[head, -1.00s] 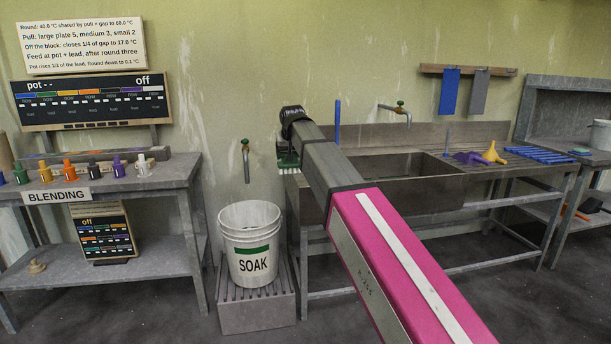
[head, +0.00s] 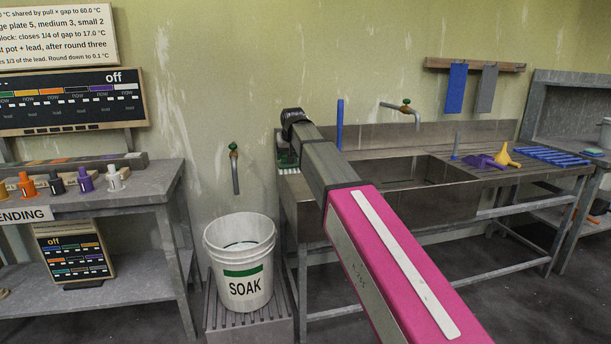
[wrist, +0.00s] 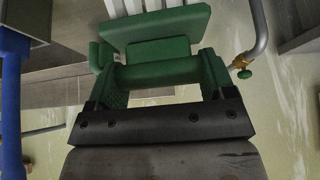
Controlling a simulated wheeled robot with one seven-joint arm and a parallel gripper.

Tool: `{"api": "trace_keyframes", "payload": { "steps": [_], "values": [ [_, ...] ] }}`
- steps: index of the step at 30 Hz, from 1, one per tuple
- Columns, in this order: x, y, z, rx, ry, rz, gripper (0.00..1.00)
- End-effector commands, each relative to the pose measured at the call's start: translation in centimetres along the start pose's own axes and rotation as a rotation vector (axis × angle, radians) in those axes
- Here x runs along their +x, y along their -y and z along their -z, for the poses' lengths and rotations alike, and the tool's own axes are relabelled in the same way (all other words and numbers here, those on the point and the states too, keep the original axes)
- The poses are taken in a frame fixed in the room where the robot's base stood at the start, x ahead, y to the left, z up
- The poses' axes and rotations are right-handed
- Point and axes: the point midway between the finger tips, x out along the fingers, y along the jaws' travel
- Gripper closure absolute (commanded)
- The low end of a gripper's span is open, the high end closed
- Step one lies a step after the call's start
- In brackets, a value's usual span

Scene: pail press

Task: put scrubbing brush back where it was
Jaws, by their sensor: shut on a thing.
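The scrubbing brush (head: 289,170) is green with pale bristles. In the head view it shows below the end of my arm, at the left end of the sink bench (head: 375,195). In the wrist view the green brush (wrist: 155,30) fills the top middle, with white bristles beyond it. My gripper (wrist: 160,75) is shut on the brush, across its green grip. In the head view my gripper (head: 289,150) is small and partly hidden by my arm. Whether the bristles touch the bench cannot be told.
A white SOAK pail (head: 243,265) stands on a slatted stand (head: 250,322) left of the sink. A tap (head: 234,170) is above it. A blue upright rod (head: 340,125) is close to the gripper, also in the wrist view (wrist: 12,90). A blending bench (head: 90,215) is at left.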

Motion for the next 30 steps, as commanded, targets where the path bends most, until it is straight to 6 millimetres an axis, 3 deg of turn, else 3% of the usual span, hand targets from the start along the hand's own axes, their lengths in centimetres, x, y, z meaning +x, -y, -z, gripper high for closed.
{"api": "trace_keyframes", "payload": {
  "steps": [6, 12, 30],
  "values": [
    [2.9, -4.3, -0.4, 0.001, 0.001, -0.001, 0.53],
    [4.5, -6.7, -0.7, 0.0, 0.0, -0.001, 0.53],
    [8.2, -7.0, -2.8, -0.001, 0.0, 0.0, 0.53]
  ]
}}
